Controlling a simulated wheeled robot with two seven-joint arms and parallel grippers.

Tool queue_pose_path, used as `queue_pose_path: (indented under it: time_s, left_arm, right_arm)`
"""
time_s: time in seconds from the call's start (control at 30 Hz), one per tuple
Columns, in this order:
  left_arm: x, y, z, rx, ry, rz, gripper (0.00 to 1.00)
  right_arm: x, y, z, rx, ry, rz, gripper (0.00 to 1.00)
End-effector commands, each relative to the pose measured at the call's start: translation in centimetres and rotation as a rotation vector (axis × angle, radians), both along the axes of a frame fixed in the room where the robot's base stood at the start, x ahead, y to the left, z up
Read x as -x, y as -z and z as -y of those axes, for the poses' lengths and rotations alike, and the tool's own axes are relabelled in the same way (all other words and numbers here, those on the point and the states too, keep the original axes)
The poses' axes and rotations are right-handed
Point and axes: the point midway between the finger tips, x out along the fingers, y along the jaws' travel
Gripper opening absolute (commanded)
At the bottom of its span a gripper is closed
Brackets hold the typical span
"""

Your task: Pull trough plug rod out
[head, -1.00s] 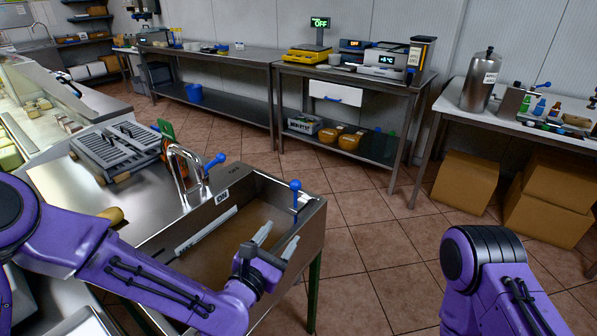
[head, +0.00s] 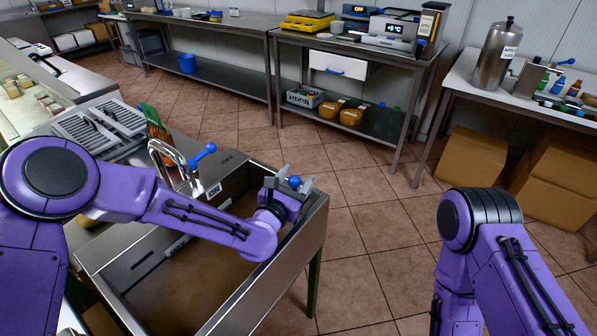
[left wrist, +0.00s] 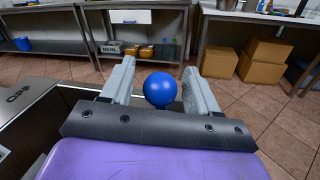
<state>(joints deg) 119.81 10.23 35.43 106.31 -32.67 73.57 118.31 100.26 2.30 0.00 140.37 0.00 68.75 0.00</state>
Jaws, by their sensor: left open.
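The plug rod's blue ball knob (head: 294,182) stands at the right rear corner of the metal trough (head: 317,222). My left gripper (head: 290,184) is at this knob, with its fingers on either side of it. In the left wrist view the blue knob (left wrist: 160,89) sits between the two grey fingers of the open gripper (left wrist: 160,85), with a visible gap on each side. The rod below the knob is hidden by the gripper. The right arm shows at the right, but its gripper is outside the picture.
A curved tap (head: 172,158) with a blue lever (head: 203,154) stands at the trough's back left edge. A grey slatted rack (head: 100,128) lies behind it. Steel tables (head: 232,24) line the wall. Cardboard boxes (head: 468,165) stand at the right. Tiled floor is free beyond the trough.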

Motion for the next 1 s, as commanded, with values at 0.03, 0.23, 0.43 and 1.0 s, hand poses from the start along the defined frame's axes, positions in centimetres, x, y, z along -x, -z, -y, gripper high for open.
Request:
queue_pose_path:
  time_s: [0.03,0.23,0.43,1.0]
  left_arm:
    - [-0.6,-0.1,0.3,-0.001,0.001,0.001,0.6]
    - [-1.4,0.0,0.8,0.0,0.002,0.0,0.6]
    - [-1.4,0.0,0.7,0.0,0.002,0.0,0.47]
    - [-1.4,-4.1,0.7,0.002,0.0,0.001,0.0]
  right_arm:
    - [0.0,-0.2,0.0,0.0,0.0,0.0,0.0]
    - [0.0,-0.3,0.0,0.0,0.0,0.0,0.0]
    - [0.0,-0.3,0.0,0.0,0.0,0.0,0.0]
    - [0.0,-2.4,0.0,0.0,0.0,0.0,0.0]
